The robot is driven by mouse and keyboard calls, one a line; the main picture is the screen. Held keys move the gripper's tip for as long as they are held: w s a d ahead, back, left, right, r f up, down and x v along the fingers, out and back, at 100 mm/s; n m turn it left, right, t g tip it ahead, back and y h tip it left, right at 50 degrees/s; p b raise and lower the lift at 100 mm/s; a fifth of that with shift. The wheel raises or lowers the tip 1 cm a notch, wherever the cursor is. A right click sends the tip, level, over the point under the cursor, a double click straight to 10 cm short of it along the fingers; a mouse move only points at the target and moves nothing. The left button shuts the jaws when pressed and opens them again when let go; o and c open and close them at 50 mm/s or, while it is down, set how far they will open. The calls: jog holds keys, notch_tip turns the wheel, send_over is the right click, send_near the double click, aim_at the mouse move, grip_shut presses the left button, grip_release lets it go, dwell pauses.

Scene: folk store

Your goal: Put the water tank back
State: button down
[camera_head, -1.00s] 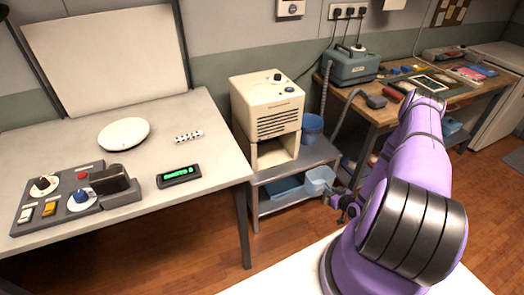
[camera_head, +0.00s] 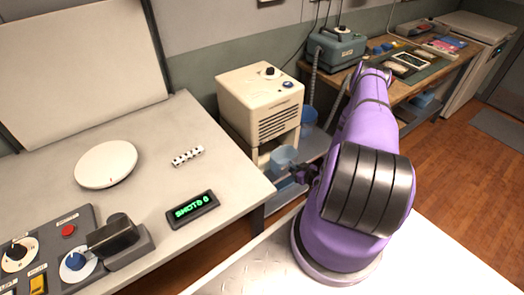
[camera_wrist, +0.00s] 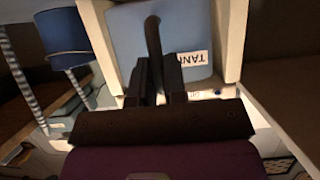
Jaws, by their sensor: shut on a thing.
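The water tank is a pale blue box (camera_head: 283,156) with a white label and a dark handle. In the wrist view the tank (camera_wrist: 190,35) shows between the cream side walls of the dehumidifier's bay. How deep it sits is unclear. The cream dehumidifier (camera_head: 258,97) stands on a grey stand, with its open bay low in front. My gripper (camera_head: 307,173) is at the tank's near side. In the wrist view my gripper (camera_wrist: 157,70) is shut on the dark handle.
A blue bucket (camera_head: 308,116) stands right of the dehumidifier. A white-topped table (camera_head: 225,153) with a control box (camera_head: 75,250) and green display (camera_head: 192,208) is at left. A workbench (camera_head: 405,88) with a teal machine (camera_head: 337,48) is at back right.

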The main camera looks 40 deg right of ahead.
aim_at(291, 161)
jog(key=shift+w+r+x, duration=0.2)
jog(key=shift+r+x, duration=0.3)
jog(key=shift+x, duration=2.3)
jog(key=shift+w+r+x, duration=0.25)
jog(key=shift+r+x, duration=0.25)
jog(key=shift+x, duration=2.3)
jog(key=shift+w+r+x, duration=0.2)
jog(key=shift+r+x, duration=0.35)
jog(key=shift+x, duration=2.3)
jog(key=c, duration=1.2)
grip_release()
jog(key=shift+f, duration=0.1)
jog(key=shift+o, duration=0.2)
jog(key=v, duration=1.2)
